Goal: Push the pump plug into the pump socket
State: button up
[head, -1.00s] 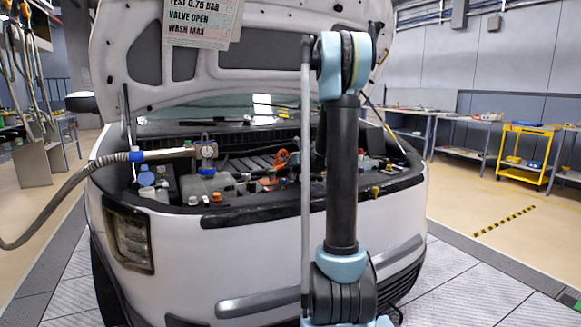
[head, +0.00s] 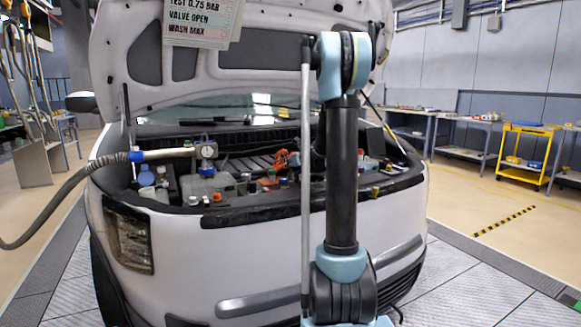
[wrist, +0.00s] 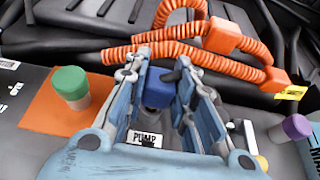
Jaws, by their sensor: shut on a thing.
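In the wrist view my gripper (wrist: 161,80) has its two fingers on either side of a blue block (wrist: 158,90), which I take to be the pump plug, and is shut on it. A white label reading "PUMP" (wrist: 147,139) shows just below the block, between the fingers. The pump socket cannot be made out; the block and fingers cover that spot. Whether the plug is seated or apart from the socket cannot be told. In the head view my arm hides the gripper.
In the wrist view, orange corrugated cables (wrist: 185,36) run close beyond the fingertips. A green-capped post (wrist: 70,86) on an orange patch stands left, and a purple-capped one (wrist: 295,128) right. The raised hood (head: 270,75) hangs above the engine bay. A hose (head: 60,200) enters from the left.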

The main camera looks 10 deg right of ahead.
jog(key=shift+f, duration=0.75)
jog(key=o, duration=0.9)
jog(key=shift+s, duration=0.15)
jog(key=shift+v, duration=5.8)
